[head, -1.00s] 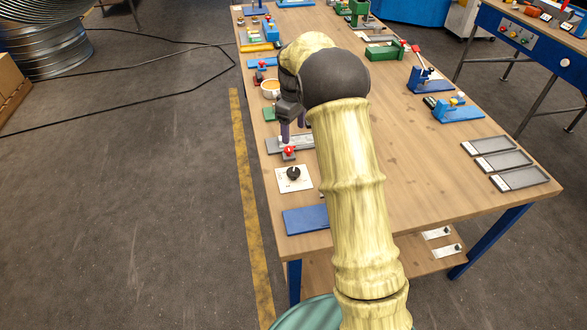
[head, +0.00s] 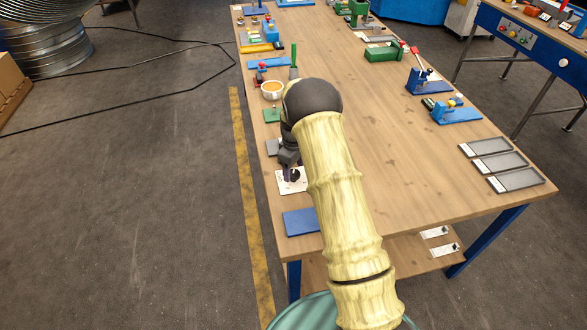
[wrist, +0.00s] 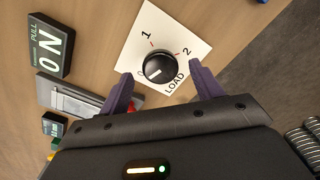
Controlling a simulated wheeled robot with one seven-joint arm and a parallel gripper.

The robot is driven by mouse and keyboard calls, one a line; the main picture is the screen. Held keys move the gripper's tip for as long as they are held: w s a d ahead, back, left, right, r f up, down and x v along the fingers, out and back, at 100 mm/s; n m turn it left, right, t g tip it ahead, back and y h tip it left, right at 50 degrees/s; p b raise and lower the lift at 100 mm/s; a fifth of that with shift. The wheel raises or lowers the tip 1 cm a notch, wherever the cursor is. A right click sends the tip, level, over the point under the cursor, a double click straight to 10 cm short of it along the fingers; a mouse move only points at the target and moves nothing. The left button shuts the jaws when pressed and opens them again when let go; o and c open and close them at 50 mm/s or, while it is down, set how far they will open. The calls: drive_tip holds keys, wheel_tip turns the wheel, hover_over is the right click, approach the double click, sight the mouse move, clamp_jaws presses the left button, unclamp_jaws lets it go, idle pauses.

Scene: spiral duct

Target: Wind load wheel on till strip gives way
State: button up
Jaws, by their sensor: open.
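The load wheel (wrist: 160,67) is a black knob on a white square plate (wrist: 183,32) marked 0, 1, 2 and LOAD, seen in the wrist view. In the head view the plate (head: 284,187) is partly hidden by my gripper (head: 291,174). My gripper (wrist: 158,88) is open, its two purple fingers apart on either side below the knob, with nothing between them that I can see touching. A grey fixture (wrist: 75,99) with a red part lies beside the plate; it may bear the strip, but I cannot make out the strip.
A blue pad (head: 301,221) lies at the near table corner. A cup (head: 272,90) and several small fixtures line the left edge. The middle of the table is clear.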

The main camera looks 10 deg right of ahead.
drive_tip(key=shift+f, duration=0.9)
drive_tip(key=c, duration=1)
